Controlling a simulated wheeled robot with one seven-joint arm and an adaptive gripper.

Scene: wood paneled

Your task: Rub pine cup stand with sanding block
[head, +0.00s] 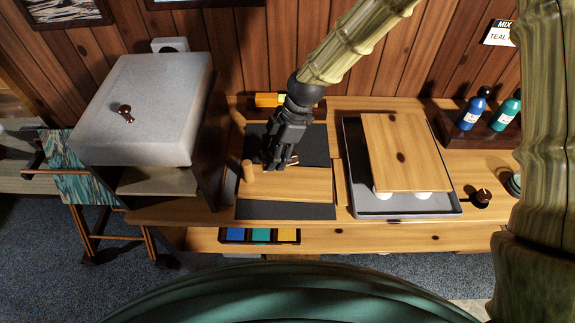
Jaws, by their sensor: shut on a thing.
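A pale pine piece, which looks like the cup stand (300,184), lies on a dark mat (310,151) on the bench. A short upright peg (248,170) rises at its left end. My gripper (278,167) points down over the stand, just right of the peg. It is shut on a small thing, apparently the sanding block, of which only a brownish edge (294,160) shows. The fingers hide the rest, and I cannot tell whether the block touches the wood.
A grey tray (358,198) at right holds a pine board (405,150) on white supports. Blue (473,112) and teal (507,112) bottles stand beyond it. A large grey box (150,100) stands at left. An orange-yellow item (268,100) lies behind the mat.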

